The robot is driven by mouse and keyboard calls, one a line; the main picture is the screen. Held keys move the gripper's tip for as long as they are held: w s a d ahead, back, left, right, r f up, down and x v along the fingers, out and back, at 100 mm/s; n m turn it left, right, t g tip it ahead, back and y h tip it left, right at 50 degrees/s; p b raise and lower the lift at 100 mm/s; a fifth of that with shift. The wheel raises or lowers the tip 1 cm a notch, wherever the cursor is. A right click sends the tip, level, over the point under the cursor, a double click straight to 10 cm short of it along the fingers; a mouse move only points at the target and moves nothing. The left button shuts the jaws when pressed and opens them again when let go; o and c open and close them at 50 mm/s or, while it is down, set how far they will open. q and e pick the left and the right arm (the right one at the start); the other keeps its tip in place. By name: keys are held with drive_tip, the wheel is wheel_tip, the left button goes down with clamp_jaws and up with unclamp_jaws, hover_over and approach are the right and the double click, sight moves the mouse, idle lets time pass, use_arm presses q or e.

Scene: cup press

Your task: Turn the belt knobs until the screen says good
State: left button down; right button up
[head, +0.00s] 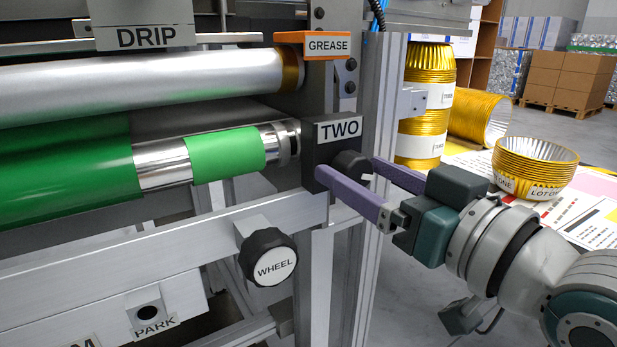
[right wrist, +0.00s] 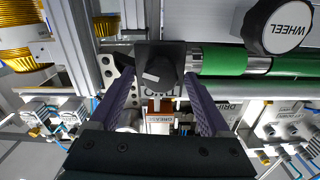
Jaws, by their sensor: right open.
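The black knob (head: 350,163) sits on a dark block labelled TWO (head: 338,130) at the end of the lower roller. My right gripper (head: 347,170) is open, with its purple fingers on either side of this knob. The right wrist view shows the knob (right wrist: 158,66) between the finger ends; I cannot tell whether they touch it. The green belt (head: 65,170) lies around the roller, with a narrower green band (head: 226,153) nearer the block. No screen is in view. My left gripper is not in view.
A black knob labelled WHEEL (head: 268,257) sticks out of the frame below left. Above are an orange GREASE label (head: 327,45) and a grey DRIP plate (head: 145,28). An upright metal post (head: 380,95) stands beside the block. Gold cups (head: 535,165) stand at the right.

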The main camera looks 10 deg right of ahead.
clamp_jaws()
drive_tip(key=n+p, duration=0.3)
drive_tip(key=shift+a+r, duration=0.1)
drive_tip(key=shift+r, duration=0.15)
drive_tip(key=shift+f+n+p, duration=0.1)
drive_tip(key=shift+n+p, duration=0.35)
drive_tip(key=shift+n, duration=0.25)
drive_tip(key=shift+f+n, duration=0.15)
drive_tip(key=shift+n, duration=0.15)
